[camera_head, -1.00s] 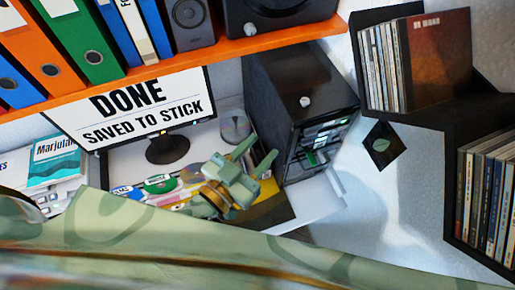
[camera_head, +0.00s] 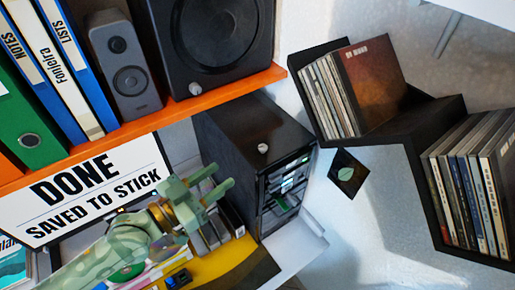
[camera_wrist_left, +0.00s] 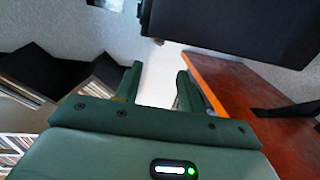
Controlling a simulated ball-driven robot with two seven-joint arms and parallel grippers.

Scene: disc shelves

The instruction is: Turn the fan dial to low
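A small pale dial (camera_head: 263,148) sits on top of a black computer tower (camera_head: 235,135) in the head view. Its pointer setting is too small to read. The tower stands on the desk below the orange shelf. My left gripper (camera_head: 222,177) is just left of and below the dial in the picture, in front of the tower's left side, apart from the dial. Its two fingers are spread with nothing between them. The left wrist view also shows the gripper (camera_wrist_left: 158,80) open and empty. My right gripper is in no view.
An orange shelf (camera_head: 150,122) with binders, a grey speaker (camera_head: 125,65) and a black speaker (camera_head: 222,40) overhangs the desk. The black speaker has its own pale knob (camera_head: 195,88). A monitor (camera_head: 90,195) stands left; black record shelves (camera_head: 400,130) hang right.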

